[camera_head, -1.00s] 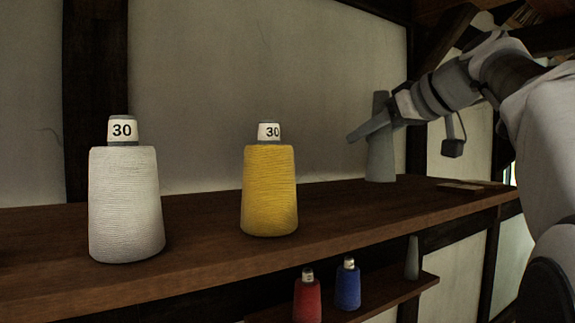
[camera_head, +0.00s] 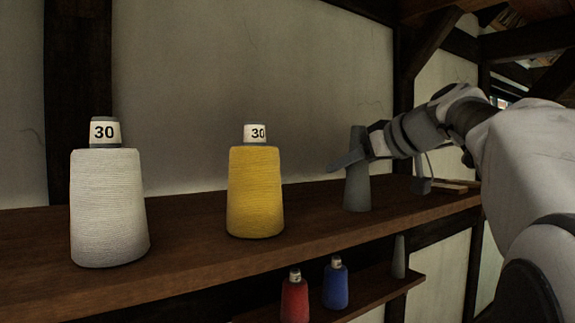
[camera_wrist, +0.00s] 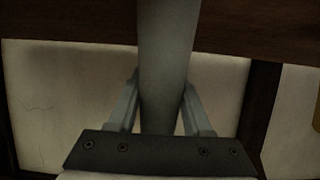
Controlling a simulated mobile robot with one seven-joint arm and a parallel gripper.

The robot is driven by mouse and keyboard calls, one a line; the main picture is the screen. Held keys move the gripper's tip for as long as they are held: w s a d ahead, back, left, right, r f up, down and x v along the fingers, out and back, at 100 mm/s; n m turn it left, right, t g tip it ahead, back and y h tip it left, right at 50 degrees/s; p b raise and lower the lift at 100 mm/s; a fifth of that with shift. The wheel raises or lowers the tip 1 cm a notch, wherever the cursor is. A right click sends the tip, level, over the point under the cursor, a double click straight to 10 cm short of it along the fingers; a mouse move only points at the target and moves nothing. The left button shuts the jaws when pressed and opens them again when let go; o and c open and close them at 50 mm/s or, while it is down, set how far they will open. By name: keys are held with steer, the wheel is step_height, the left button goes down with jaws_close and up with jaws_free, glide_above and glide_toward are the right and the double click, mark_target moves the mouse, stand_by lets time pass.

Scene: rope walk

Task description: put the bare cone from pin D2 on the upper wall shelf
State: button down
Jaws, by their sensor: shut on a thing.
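The bare grey cone (camera_head: 357,188) is upright at the upper wall shelf (camera_head: 190,265), right of the yellow cone. Its base looks at or very close to the shelf top; I cannot tell whether it touches. My gripper (camera_head: 350,158) is shut on the cone's upper part, reaching in from the right. In the wrist view the cone (camera_wrist: 166,50) runs between the two fingers (camera_wrist: 161,112), with the dark shelf edge (camera_wrist: 60,20) across the top of the picture.
A white cone (camera_head: 108,210) and a yellow cone (camera_head: 255,195), both labelled 30, stand on the upper shelf. The lower shelf (camera_head: 375,300) holds a red cone (camera_head: 294,300), a blue cone (camera_head: 335,287) and a grey cone (camera_head: 399,258). A flat thing (camera_head: 450,186) lies farther right.

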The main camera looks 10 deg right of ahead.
steer(key=shift+f, duration=0.2)
steer(key=shift+c, duration=1.6)
jaws_free()
steer(key=shift+r, duration=0.1)
steer(key=shift+r, duration=0.1)
steer(key=shift+r, duration=0.2)
steer(key=b+v, duration=0.1)
steer(key=v, duration=1.1)
steer(key=shift+f, duration=0.15)
